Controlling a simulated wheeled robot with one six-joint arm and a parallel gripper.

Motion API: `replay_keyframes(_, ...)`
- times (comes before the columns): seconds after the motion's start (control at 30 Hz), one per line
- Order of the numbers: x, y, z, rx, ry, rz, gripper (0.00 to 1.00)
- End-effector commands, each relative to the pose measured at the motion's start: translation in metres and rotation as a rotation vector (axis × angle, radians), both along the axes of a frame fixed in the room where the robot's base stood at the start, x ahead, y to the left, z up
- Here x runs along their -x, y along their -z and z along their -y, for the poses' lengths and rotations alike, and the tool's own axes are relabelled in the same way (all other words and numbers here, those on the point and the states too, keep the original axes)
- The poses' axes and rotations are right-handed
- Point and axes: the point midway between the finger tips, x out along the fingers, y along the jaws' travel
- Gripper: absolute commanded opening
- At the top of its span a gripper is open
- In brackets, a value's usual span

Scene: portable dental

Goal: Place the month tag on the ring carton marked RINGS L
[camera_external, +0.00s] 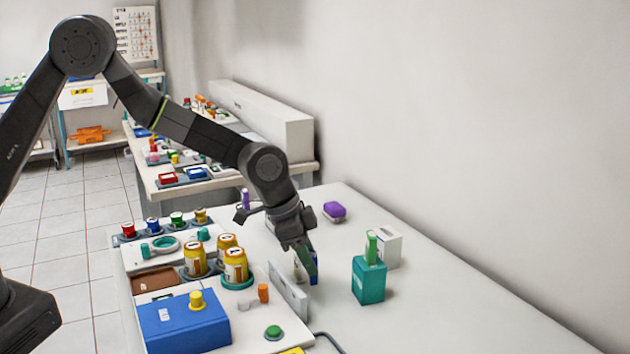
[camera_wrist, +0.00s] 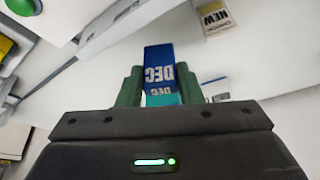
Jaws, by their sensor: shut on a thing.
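My gripper (camera_external: 308,272) points down over the white table, just right of an upright grey-white panel. In the wrist view, the green fingers of my gripper (camera_wrist: 159,78) are shut on the month tag (camera_wrist: 159,58), a small blue and teal block with DEC printed on it, upside down in this view. Part of the blue tag (camera_external: 313,281) also shows at the fingertips in the external view. I cannot read RINGS L on anything. A teal box (camera_external: 369,284) and a white box (camera_external: 391,252) stand to the right; I cannot tell whether either is the ring carton.
The grey-white panel (camera_external: 288,294) stands close left of my gripper. Yellow jars (camera_external: 235,266), a blue box (camera_external: 183,324) and a green button (camera_external: 273,331) are further left. A purple block (camera_external: 334,210) lies behind. A card reading NEW (camera_wrist: 215,18) shows in the wrist view. The table's right front is clear.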

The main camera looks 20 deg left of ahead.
Motion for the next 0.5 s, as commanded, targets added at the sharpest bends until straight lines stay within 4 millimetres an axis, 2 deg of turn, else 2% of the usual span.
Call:
replay_keyframes(0.13, 0.0, 0.012, 0.0, -0.001, 0.0, 0.0, 0.11)
replay_keyframes(0.3, 0.0, 0.036, -0.001, -0.002, -0.001, -0.001, 0.11)
replay_keyframes(0.5, 0.0, 0.039, 0.0, 0.001, 0.0, 0.001, 0.11)
